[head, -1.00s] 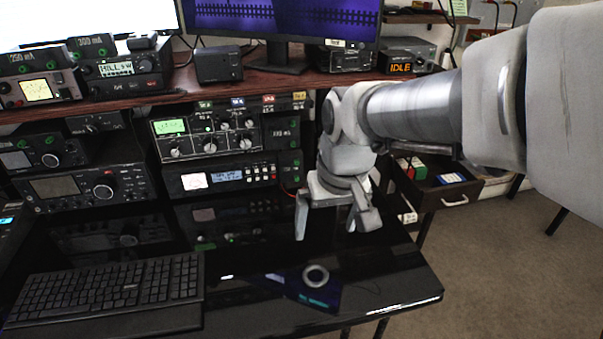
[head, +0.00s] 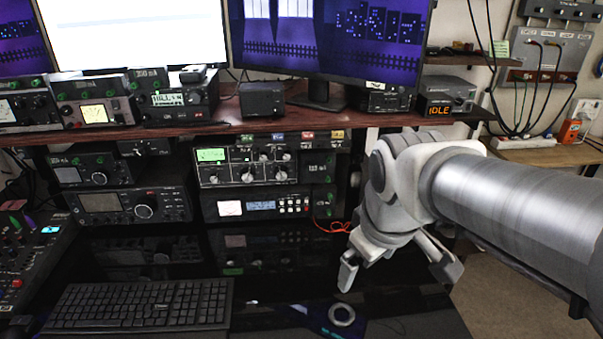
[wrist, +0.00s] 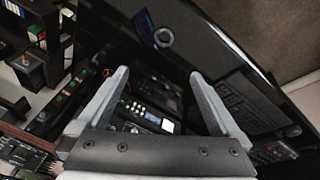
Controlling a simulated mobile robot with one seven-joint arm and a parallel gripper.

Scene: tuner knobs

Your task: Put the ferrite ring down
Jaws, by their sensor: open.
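The ferrite ring (head: 342,314), a grey ring with a dark hole, lies on a dark blue patch on the glossy black desk. It also shows in the wrist view (wrist: 164,37), beyond the fingertips. My gripper (head: 398,272) is open and empty, above and to the right of the ring in the head view, clear of it. In the wrist view the two fingers (wrist: 159,75) are spread apart with nothing held between them. The ring is fully visible, though small.
A black keyboard (head: 140,304) lies left of the ring. Stacked radio units (head: 262,166) stand behind it under a wooden shelf (head: 240,129). A red cable (head: 333,227) hangs near my gripper. The desk's edge and the floor (wrist: 265,35) lie beyond the ring in the wrist view.

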